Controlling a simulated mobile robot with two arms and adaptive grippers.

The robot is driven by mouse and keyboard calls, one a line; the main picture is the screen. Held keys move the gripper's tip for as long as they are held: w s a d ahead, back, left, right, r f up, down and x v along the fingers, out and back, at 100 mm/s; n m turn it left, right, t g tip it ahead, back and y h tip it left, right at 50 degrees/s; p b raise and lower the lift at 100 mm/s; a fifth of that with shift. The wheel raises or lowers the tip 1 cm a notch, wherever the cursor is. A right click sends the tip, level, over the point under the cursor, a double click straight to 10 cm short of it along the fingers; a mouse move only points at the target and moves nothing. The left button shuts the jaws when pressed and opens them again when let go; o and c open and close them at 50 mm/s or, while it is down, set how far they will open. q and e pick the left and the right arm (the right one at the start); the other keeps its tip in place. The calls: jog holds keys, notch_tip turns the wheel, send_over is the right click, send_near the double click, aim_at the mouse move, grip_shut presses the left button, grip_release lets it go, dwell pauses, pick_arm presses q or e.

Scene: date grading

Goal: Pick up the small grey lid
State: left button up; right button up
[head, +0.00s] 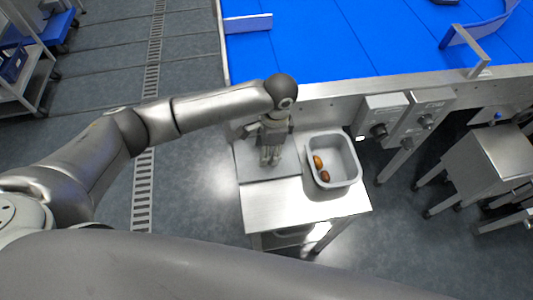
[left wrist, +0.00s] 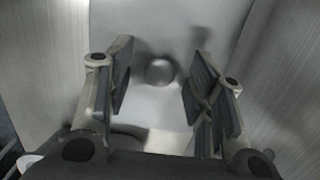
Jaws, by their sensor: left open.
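The grey lid (head: 250,167) appears as a flat grey panel on the left part of a small steel table, partly hidden by my left gripper (head: 270,158). In the left wrist view the lid (left wrist: 150,30) has a round grey knob (left wrist: 160,70). My left gripper also shows in the left wrist view (left wrist: 161,82), its fingers apart on either side of the knob, with visible gaps. The gripper points down over the lid. Its exact height above the lid is hard to tell. My right gripper is not in view.
A grey tub (head: 350,153) with a few brown dates (head: 319,163) stands right of the lid on the steel table (head: 270,212). A blue conveyor (head: 330,45) with a steel side and control boxes (head: 384,115) lies behind. A steel cabinet (head: 492,160) stands at the right.

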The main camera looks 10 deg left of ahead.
pick_arm(q)
jog(key=shift+f, duration=0.15)
jog(key=c, duration=1)
jog(key=shift+c, duration=0.2)
